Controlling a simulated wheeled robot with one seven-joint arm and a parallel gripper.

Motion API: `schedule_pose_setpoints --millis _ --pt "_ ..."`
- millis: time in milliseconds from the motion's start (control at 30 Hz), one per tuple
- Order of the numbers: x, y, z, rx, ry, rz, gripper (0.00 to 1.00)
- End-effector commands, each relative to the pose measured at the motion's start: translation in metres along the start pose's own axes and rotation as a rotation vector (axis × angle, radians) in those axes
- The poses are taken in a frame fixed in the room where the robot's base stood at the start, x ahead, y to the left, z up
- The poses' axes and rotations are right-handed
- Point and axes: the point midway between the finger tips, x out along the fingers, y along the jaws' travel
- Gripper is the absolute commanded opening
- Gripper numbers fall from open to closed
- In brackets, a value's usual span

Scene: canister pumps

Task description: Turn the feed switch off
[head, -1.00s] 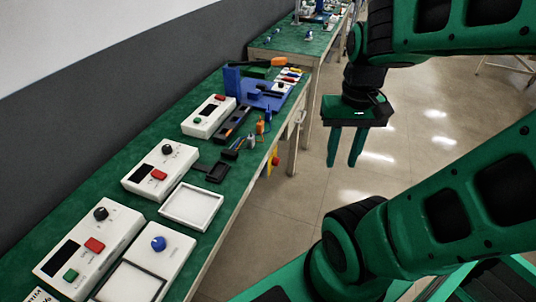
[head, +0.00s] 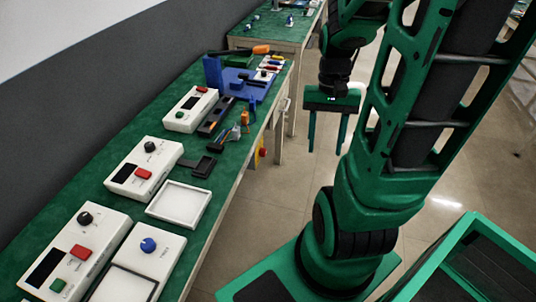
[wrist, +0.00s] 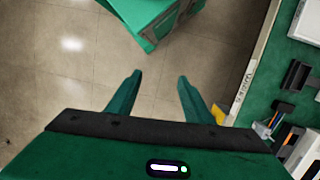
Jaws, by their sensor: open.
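Several white control boxes stand in a row on the green bench top. The near box (head: 75,254) has a black knob, a dark display, a red switch (head: 80,252) and a green switch (head: 57,285). The middle box (head: 143,166) has a black knob and a red switch (head: 143,174). The far box (head: 190,109) has a red and a green switch. Their labels are too small to read, so I cannot tell which switch is the feed switch. My gripper (head: 325,148) is open and empty, pointing down over the floor right of the bench; its fingers also show in the wrist view (wrist: 159,76).
A blue-knob unit (head: 150,255) and a white tray (head: 179,204) lie along the bench's front edge. Tools and a blue stand (head: 212,74) are farther back. A grey wall runs behind the bench. Floor (head: 270,235) is free beside it.

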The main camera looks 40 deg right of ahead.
Motion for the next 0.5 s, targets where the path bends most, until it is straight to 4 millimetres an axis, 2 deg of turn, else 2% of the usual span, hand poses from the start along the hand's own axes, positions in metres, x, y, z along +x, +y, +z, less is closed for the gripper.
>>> schedule_pose_setpoints --millis 200,500 --pt "0.047 -0.002 -0.032 0.156 -0.141 -0.036 0.47" --pt "0.117 -0.010 -0.061 0.366 -0.340 -0.156 0.47"
